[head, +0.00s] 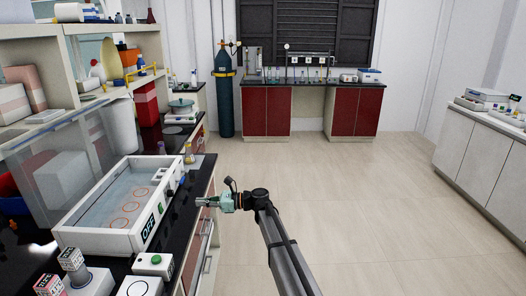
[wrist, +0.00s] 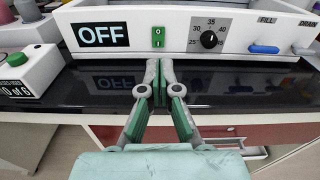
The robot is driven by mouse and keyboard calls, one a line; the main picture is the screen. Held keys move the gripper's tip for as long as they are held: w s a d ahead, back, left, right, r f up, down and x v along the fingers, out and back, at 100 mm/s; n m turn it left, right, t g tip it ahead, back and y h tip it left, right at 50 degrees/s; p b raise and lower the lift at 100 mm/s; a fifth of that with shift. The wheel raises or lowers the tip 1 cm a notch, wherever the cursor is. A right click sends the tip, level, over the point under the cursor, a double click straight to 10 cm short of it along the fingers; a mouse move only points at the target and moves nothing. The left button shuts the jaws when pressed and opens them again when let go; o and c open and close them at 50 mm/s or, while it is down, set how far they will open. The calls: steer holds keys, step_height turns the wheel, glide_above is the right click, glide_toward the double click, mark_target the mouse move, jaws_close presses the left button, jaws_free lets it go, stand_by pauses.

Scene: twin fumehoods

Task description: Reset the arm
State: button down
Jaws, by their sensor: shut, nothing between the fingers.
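My gripper (head: 203,202) is at the end of my arm, over the front edge of the left bench in the head view. In the wrist view my gripper (wrist: 166,80) is shut and empty, its green-padded fingers together and pointing toward the bench. Beyond the fingertips is the front panel of a white water bath (wrist: 185,36), with an OFF display, a green switch, a dial and FILL and DRAIN levers. The fingertips look apart from the panel. In the head view the water bath (head: 73,238) stands on the bench with orange rings in it.
The black bench top (head: 203,177) runs along the left, with drawers below. A small white box with a green button (head: 153,264) stands near its front edge. A gas cylinder (head: 224,100) and red cabinets (head: 266,112) are at the back. The floor (head: 345,190) to the right is clear.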

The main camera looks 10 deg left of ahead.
steer(key=s+d+f+n+h, duration=0.4)
steer(key=s+d+f, duration=0.4)
steer(key=f, duration=0.5)
steer(key=s+d+f+n+h, duration=0.4)
steer(key=s+d+f+n, duration=0.15)
steer(key=d+f, duration=0.55)
steer(key=s+d+f+n+h, duration=0.4)
steer(key=s+d+f, duration=0.4)
steer(key=f, duration=0.6)
steer(key=s+d+f+n+g+h, duration=0.1)
steer(key=s+d+f+h, duration=0.1)
steer(key=s+d+f, duration=0.4)
steer(key=s+d+f+n+h, duration=0.2)
steer(key=s+d, duration=0.6)
steer(key=s, duration=0.3)
steer(key=s+d+f+g, duration=0.1)
steer(key=s+d, duration=0.2)
steer(key=s, duration=0.3)
steer(key=s+d+f+g, duration=0.1)
steer(key=s+d, duration=0.2)
steer(key=s, duration=0.4)
steer(key=s+d+f+g+h, duration=0.1)
steer(key=s+d, duration=0.3)
steer(key=s, duration=0.2)
steer(key=shift+s+g, duration=0.3)
